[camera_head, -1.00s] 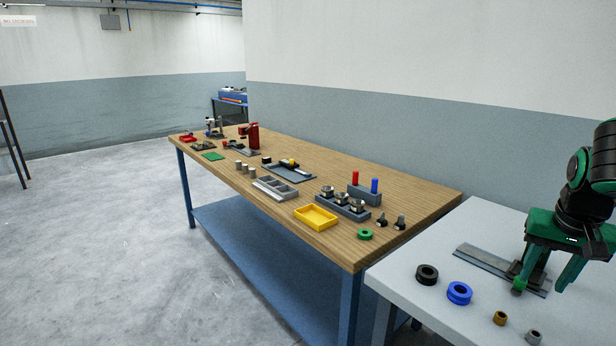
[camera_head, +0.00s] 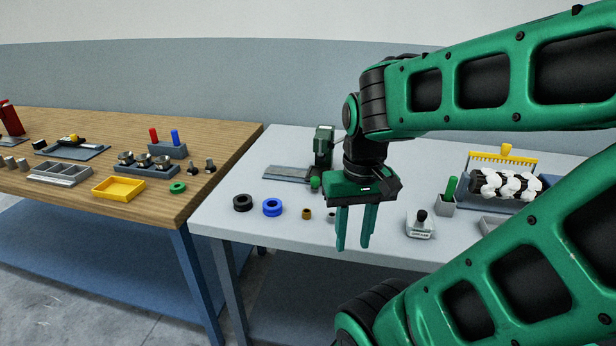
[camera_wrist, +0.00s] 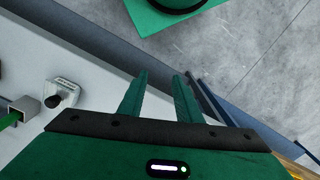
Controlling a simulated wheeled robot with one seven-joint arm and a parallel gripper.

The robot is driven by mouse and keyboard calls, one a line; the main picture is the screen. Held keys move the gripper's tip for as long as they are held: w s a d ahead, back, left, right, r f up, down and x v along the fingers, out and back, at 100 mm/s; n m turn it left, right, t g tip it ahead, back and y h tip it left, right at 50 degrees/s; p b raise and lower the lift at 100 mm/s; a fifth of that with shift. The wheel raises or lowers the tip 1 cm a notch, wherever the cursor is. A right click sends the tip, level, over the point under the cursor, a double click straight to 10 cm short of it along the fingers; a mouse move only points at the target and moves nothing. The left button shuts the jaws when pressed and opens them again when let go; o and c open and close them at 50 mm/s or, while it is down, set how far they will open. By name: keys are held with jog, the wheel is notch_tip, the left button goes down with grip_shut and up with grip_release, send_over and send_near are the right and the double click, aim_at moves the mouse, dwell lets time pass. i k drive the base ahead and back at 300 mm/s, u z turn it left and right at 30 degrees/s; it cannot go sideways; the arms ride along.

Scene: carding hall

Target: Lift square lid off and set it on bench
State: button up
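A small pale square piece with a black knob (camera_head: 421,228) stands on the white bench (camera_head: 280,228), right of my gripper. It looks like a lidded box; I cannot tell where lid and box meet. It has dark lettering on its front. In the wrist view the same knobbed square top (camera_wrist: 64,86) is at the left, apart from the fingers. My gripper (camera_head: 354,246) is open and empty, fingers pointing down near the bench's front edge. In the wrist view my gripper (camera_wrist: 158,74) has a clear gap between its fingers, with the bench edge and floor beyond.
A grey holder (camera_head: 445,206) with a green stick stands just right of the knobbed piece. Farther right are a yellow comb (camera_head: 504,157) and a black-and-white roll (camera_head: 506,185). The front middle of the bench is clear.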

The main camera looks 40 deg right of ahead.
aim_at(421, 221)
jog(key=z, duration=0.05)
jog(key=k, duration=0.45)
jog(key=z, duration=0.7)
jog(key=i, duration=0.5)
jog(key=z, duration=0.05)
